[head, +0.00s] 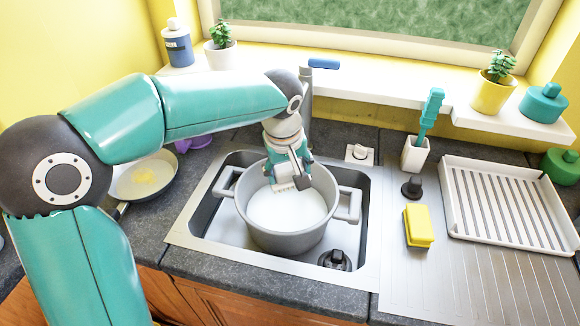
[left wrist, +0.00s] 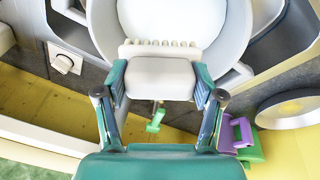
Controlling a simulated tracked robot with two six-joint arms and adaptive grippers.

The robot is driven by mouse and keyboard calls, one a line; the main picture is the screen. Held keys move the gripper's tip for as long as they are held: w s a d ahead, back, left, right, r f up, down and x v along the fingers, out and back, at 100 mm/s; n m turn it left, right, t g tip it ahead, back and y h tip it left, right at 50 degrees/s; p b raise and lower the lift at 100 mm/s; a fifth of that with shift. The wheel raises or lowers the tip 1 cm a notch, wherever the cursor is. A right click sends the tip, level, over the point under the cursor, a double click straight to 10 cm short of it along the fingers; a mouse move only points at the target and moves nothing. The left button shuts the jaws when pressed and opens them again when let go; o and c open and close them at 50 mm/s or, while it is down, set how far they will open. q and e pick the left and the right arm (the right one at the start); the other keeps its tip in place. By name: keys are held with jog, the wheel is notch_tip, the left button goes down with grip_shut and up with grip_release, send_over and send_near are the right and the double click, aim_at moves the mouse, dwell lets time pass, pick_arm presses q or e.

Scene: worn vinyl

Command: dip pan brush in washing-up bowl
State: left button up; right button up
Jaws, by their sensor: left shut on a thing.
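The washing-up bowl is a grey round vessel with two side handles (head: 290,241), standing in the sink with pale, whitish contents (head: 285,212). My left gripper (head: 289,179) is over the bowl, pointing down inside its rim line. It is shut on the pan brush, a pale block with a row of short bristles (left wrist: 160,75), which also shows in the head view (head: 284,187). The bristles face the bowl's contents (left wrist: 185,20); I cannot tell whether they touch them. My right gripper is in neither view.
A tap (head: 306,98) stands behind the bowl. A frying pan (head: 146,178) lies to the left. On the right are a yellow sponge (head: 418,226), a white holder (head: 415,155) with a teal brush (head: 430,112), and a dish rack (head: 510,205). The drainer's front is clear.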

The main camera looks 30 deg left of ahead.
aim_at(288, 181)
pick_arm(q)
notch_tip(288, 181, down, 4)
jog(key=shift+r+b, duration=0.1)
jog(key=shift+b, duration=1.15)
notch_tip(288, 181, down, 11)
jog(key=b, duration=0.9)
jog(key=shift+r, duration=0.1)
notch_tip(288, 181, up, 15)
jog(key=p, duration=1.1)
jog(key=shift+r, duration=0.1)
jog(key=shift+s, duration=0.1)
dwell(1.0)
